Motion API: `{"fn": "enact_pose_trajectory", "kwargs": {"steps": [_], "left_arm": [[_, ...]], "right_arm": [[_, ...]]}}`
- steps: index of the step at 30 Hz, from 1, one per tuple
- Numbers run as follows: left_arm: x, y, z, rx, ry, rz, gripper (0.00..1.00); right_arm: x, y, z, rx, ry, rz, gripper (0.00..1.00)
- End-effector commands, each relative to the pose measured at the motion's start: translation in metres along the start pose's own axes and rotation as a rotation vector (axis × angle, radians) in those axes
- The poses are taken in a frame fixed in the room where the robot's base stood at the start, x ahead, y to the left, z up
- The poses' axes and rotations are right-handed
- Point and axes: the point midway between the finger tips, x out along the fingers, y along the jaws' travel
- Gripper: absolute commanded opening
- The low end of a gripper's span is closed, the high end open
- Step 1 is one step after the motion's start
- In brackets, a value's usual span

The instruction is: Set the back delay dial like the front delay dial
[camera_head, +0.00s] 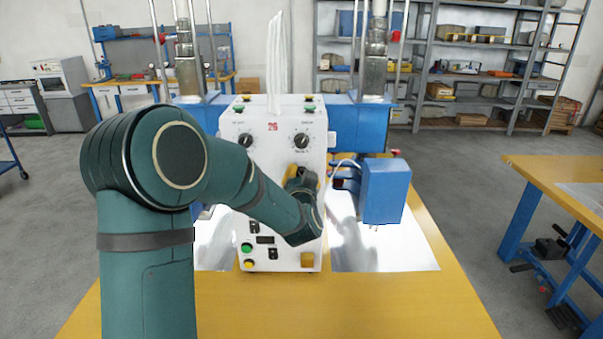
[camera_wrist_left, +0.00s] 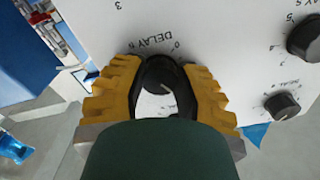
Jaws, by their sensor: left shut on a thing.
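A white control panel (camera_head: 272,200) with black dials stands at the front of the machine on the yellow table. My left gripper (camera_head: 303,172) is at the panel's right side, and my arm covers part of the panel. In the left wrist view, the yellow fingers of my left gripper (camera_wrist_left: 158,82) are closed around a black dial (camera_wrist_left: 160,70), which sits by a label reading DELAY. Its lower part and its setting are partly hidden. Two other black dials show: a larger one (camera_wrist_left: 304,40) and a smaller one (camera_wrist_left: 282,106). I cannot tell which is the front delay dial.
Two black dials, left (camera_head: 246,140) and right (camera_head: 302,141), sit high on the panel. A blue machine head (camera_head: 384,190) stands close to the right. Green (camera_head: 247,247) and yellow buttons sit low on the panel. The table front (camera_head: 330,305) is clear.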

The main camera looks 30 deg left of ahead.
Motion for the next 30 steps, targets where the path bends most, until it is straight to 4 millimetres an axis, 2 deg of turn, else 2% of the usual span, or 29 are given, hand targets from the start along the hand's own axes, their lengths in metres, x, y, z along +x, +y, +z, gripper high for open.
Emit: {"fn": "enact_pose_trajectory", "kwargs": {"steps": [20,21,23,24,30], "left_arm": [[0.0004,-0.0004,0.0002,0.066,0.0,-0.001,0.0],[0.0004,-0.0005,0.0002,0.066,0.0,-0.001,0.4],[0.0003,-0.0005,0.0002,0.066,0.0,-0.001,0.61],[0.0003,-0.0004,0.0002,0.066,0.0,-0.001,0.65],[0.0002,-0.0003,0.0002,0.065,0.0,-0.001,0.65]], "right_arm": [[-0.0035,-0.0013,-0.0022,0.001,0.005,0.001,0.47],[-0.0035,-0.0013,-0.0022,0.001,0.005,0.001,0.47],[-0.0035,-0.0013,-0.0022,0.001,0.005,0.001,0.47],[-0.0035,-0.0013,-0.0022,0.001,0.005,0.001,0.47],[-0.0035,-0.0013,-0.0022,0.001,0.005,0.001,0.47]]}}
